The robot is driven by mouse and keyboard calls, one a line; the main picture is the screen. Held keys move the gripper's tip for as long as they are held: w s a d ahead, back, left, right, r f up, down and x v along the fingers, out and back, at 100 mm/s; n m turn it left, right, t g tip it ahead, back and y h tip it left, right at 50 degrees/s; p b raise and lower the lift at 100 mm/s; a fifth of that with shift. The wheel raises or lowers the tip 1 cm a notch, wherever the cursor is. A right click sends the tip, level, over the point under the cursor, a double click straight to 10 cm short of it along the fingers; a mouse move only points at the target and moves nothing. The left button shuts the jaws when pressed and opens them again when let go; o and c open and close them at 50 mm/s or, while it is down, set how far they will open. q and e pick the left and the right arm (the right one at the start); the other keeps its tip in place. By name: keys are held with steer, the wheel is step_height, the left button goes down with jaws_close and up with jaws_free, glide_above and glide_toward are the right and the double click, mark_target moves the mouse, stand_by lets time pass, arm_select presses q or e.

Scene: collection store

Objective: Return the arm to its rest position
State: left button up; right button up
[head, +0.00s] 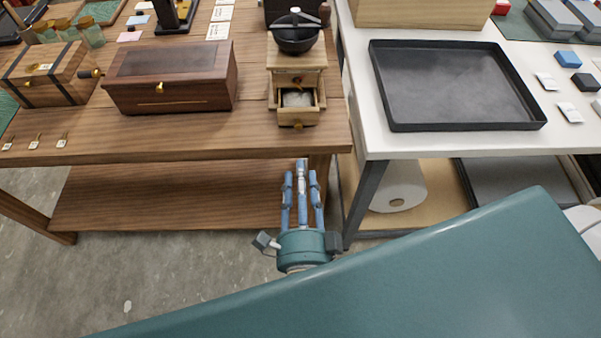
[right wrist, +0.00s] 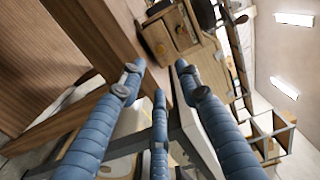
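My right gripper (head: 301,174) hangs in front of the wooden table's front edge, below the coffee grinder, with its three blue fingers pointing toward the table. In the right wrist view the fingers (right wrist: 159,76) are spread apart with nothing between them. The gripper is open and empty, and I see no contact with the table. My left gripper is in neither view.
The wooden table (head: 190,135) holds a coffee grinder (head: 296,60) with its drawer (head: 298,106) pulled out, a dark wooden box (head: 170,78) and a banded chest (head: 48,75). The white table (head: 430,145) carries a black tray (head: 455,127). Open floor (head: 130,285) lies at lower left.

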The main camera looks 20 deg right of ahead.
stand_by(0.3)
steer(key=w+a+f+n+y, duration=0.1)
steer(key=a+f+n+y, duration=0.2)
steer(key=f+n, duration=0.25)
steer(key=w+a+f+n+y, duration=0.1)
steer(key=a+f+n+y, duration=0.2)
steer(key=f, duration=0.4)
steer(key=s+d+f+n+g+y, duration=0.1)
steer(key=s+f+n+g, duration=0.25)
steer(key=f, duration=0.55)
steer(key=s+f+n+g+y, duration=0.1)
steer(key=s+f+n+g, duration=0.1)
steer(key=f+n, duration=0.5)
steer(key=s+d+f+n+g, duration=0.1)
steer(key=s+d+f+g, duration=0.15)
steer(key=s+f, duration=0.45)
steer(key=s+d+f+n+g, duration=0.15)
steer(key=s+d+f, duration=0.25)
steer(key=f, duration=0.6)
steer(key=s+d+f+n+g+h, duration=0.1)
steer(key=s+d+f+g, duration=0.2)
steer(key=s, duration=0.5)
steer(key=s+d+f+n+g+h, duration=0.1)
steer(key=s+d+f+g, duration=0.3)
steer(key=s, duration=0.5)
steer(key=d+f+h, duration=0.1)
steer(key=d+f, duration=0.1)
steer(key=d, duration=0.1)
steer(key=shift+s+d, duration=0.15)
steer(key=shift+f, duration=0.1)
